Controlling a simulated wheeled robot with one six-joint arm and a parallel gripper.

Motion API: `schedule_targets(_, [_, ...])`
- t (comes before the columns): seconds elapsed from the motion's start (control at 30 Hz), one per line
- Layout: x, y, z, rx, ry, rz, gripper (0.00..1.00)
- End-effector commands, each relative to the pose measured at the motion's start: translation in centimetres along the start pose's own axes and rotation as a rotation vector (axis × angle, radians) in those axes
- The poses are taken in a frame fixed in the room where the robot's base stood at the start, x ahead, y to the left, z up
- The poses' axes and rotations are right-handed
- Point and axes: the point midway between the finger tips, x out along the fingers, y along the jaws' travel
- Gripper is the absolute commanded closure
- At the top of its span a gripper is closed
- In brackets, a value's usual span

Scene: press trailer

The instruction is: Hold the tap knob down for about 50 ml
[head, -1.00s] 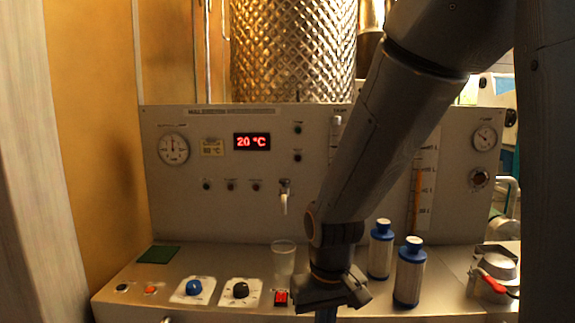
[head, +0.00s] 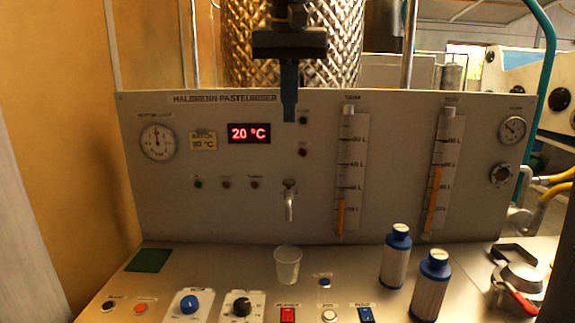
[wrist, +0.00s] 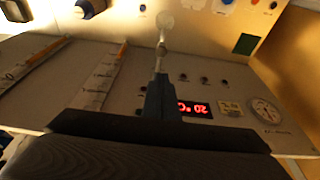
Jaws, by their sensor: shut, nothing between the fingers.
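The tap (head: 289,198) sticks out of the grey pasteuriser panel, with its small dark knob (head: 288,182) on top and its spout pointing down. A clear, empty-looking cup (head: 287,263) stands on the counter below the spout. My gripper (head: 289,116) is shut and empty, fingers pointing down, in front of the panel above the tap and apart from it in the head view. In the wrist view my gripper (wrist: 158,82) points toward the tap (wrist: 161,50), with the cup (wrist: 166,24) beyond it. I cannot tell how far the fingertips are from the knob.
Two blue-capped bottles (head: 395,257) stand to the right of the cup. Knobs, switches and buttons line the counter front, including a red switch (head: 288,314). A metal pot with a red handle (head: 522,302) is at far right. The display (head: 249,133) reads 20 °C.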

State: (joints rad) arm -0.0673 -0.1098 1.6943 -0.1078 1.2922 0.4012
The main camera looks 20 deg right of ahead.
Motion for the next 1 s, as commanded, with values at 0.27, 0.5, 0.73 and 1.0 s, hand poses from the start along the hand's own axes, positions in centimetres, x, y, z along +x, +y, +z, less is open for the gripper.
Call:
schedule_targets(0.27, [1.8,0.0,0.0,0.0,-0.004,0.002,1.0])
schedule_targets(0.5, [6.2,-0.1,0.1,-0.003,-0.006,0.001,1.0])
schedule_targets(0.73, [10.5,-0.1,0.2,-0.004,-0.004,0.0,1.0])
schedule_targets(1.0, [13.4,-0.1,1.1,-0.005,-0.002,0.0,1.0])
